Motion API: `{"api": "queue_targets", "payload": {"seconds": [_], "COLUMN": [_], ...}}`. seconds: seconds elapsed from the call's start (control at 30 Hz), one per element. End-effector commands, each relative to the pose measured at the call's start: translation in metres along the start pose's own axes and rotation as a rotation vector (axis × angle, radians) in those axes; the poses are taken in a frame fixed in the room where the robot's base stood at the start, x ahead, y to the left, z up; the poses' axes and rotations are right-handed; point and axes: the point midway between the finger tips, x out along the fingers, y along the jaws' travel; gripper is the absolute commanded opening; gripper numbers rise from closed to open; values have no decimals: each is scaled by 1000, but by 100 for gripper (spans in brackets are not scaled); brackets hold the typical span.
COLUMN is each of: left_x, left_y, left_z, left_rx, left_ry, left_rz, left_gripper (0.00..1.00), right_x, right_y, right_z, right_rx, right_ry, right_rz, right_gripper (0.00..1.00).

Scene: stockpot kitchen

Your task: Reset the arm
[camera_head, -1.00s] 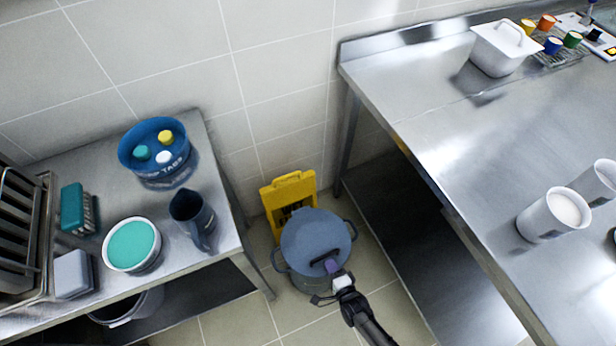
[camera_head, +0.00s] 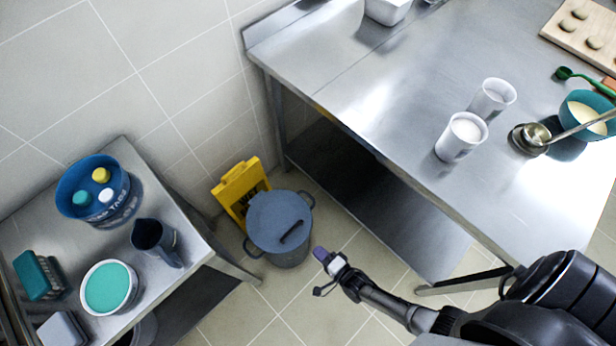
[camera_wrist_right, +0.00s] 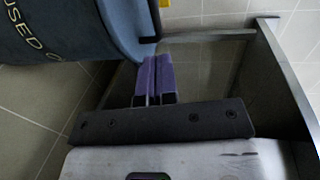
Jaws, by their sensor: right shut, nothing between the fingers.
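My right gripper (camera_head: 320,254) has purple fingertips and is over the floor, just right of the stockpot, apart from its lid handle. In the right wrist view its purple fingers (camera_wrist_right: 154,80) are pressed together with nothing between them. The blue-grey stockpot (camera_head: 280,228) stands on the floor between the two tables with its lid on and a dark handle on top. Its side, with pale lettering, also fills the upper left of the right wrist view (camera_wrist_right: 45,30). My left gripper is not in view.
A yellow sign (camera_head: 240,190) stands behind the pot. The left table holds a blue tub (camera_head: 95,195), a dark jug (camera_head: 157,242) and a teal-filled bowl (camera_head: 108,287). The right steel table (camera_head: 400,80) holds white cups (camera_head: 461,137) and a teal bowl (camera_head: 585,115). Tiled floor (camera_head: 345,315) is clear below the gripper.

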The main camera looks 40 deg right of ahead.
Motion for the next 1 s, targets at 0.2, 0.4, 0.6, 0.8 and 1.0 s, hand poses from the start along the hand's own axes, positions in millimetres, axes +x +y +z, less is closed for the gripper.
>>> {"api": "queue_targets", "payload": {"seconds": [0.2, 0.4, 0.6, 0.8, 1.0], "left_x": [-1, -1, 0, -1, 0], "left_y": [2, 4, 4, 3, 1], "left_z": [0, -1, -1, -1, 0], "left_rx": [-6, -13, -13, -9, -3], "left_ry": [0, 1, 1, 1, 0], "left_rz": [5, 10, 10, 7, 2], "left_gripper": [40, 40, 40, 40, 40], "right_x": [-3, -3, -6, -16, -10], "right_y": [0, 0, 30, 70, 48], "right_z": [0, 0, 4, 15, 22], "right_rx": [0, -34, -303, -656, -964], "right_ry": [0, 0, -53, -269, -532], "right_rz": [-1, -1, 179, 508, 690], "right_gripper": [0, 0, 0, 0, 0]}}
